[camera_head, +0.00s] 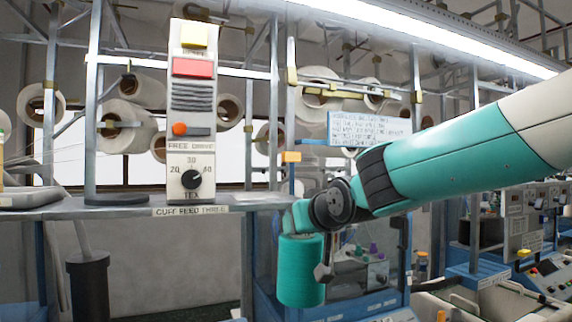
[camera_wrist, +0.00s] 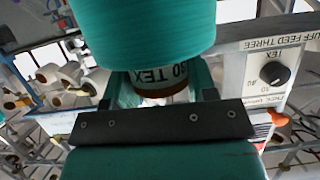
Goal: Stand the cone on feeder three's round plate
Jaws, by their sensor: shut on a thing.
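The cone (camera_head: 301,278) is a teal spool of yarn. It hangs upright below the end of my arm, lower than the shelf and to the right of its labelled part. My gripper (camera_wrist: 160,92) is shut on the cone's narrow brown-and-white end, which carries printing ending in TEX; the teal cone (camera_wrist: 150,30) fills the top of the wrist view. In the head view the arm end partly hides the grip. A dark round plate (camera_head: 117,199) lies on the shelf, left of the CUFF FEED THREE label (camera_head: 190,211). The plate looks bare, with an upright post by it.
The shelf (camera_head: 240,202) has a front edge between the cone and the plate. A tall control panel (camera_head: 191,110) with a dial stands right of the plate. Blue-grey posts and several cream spools fill the background. A blue machine (camera_head: 375,275) is behind the cone.

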